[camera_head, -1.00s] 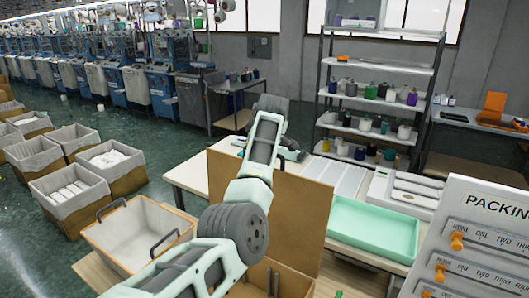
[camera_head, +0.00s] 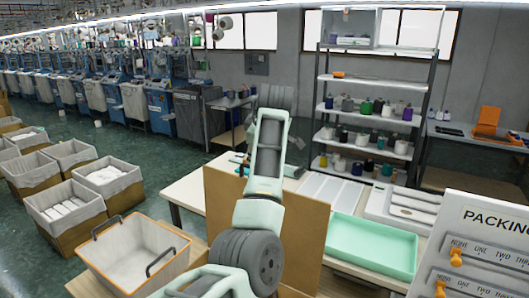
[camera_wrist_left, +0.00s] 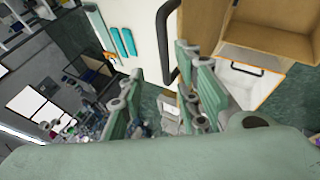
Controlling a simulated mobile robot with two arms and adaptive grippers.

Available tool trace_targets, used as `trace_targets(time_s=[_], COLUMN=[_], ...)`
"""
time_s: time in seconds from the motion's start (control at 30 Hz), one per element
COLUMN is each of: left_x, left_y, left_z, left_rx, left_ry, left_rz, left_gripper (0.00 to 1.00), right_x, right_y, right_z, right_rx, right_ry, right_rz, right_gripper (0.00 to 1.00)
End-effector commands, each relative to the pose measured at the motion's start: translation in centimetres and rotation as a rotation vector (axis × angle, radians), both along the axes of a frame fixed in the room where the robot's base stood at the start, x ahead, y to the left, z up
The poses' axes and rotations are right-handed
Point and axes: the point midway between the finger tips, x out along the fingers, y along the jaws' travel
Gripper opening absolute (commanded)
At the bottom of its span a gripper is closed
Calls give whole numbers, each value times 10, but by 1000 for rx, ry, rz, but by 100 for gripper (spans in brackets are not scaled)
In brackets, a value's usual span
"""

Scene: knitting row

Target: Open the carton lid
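The carton lid (camera_head: 306,232) is a flat brown panel standing raised and roughly upright at mid-frame in the head view. My left arm crosses in front and hides its middle. The carton body is mostly below the frame edge. In the left wrist view a brown open box (camera_wrist_left: 282,38), seemingly the carton, shows at upper right. My left gripper (camera_wrist_left: 162,100) has its green fingers apart with nothing between them. They look clear of the lid. In the head view the gripper is hidden by the arm. My right gripper is in neither view.
A grey bin with an orange rim (camera_head: 182,262) stands left of the carton. A mint tray (camera_head: 372,246) and white trays lie on the table to the right. A packing panel (camera_head: 490,222) with orange knobs stands at front right. Several lined boxes fill the left floor.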

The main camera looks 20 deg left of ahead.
Motion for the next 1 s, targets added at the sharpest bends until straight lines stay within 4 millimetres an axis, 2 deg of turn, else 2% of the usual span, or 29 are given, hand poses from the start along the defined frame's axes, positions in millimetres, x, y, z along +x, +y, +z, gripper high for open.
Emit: trace_targets(time_s=[0.03, 0.2, 0.77, 0.87, 0.97, 1.0], left_x=[-3, -11, -12, -15, -24, -29], left_y=[-3, -8, -7, -4, 2, 5], left_z=[7, 18, 16, -2, -40, -59], left_rx=[1, 1, 2, 14, 48, 67], left_ry=[-3, -1, 3, 20, 58, 78], left_rz=[0, 0, -1, -18, -63, -89], left_gripper=[30, 30, 30, 30, 30, 30], right_x=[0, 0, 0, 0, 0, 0], right_y=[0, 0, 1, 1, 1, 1], right_z=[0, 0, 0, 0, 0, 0], right_rx=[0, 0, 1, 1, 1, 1], right_ry=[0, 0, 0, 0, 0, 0], right_rz=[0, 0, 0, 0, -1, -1], right_gripper=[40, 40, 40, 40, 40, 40])
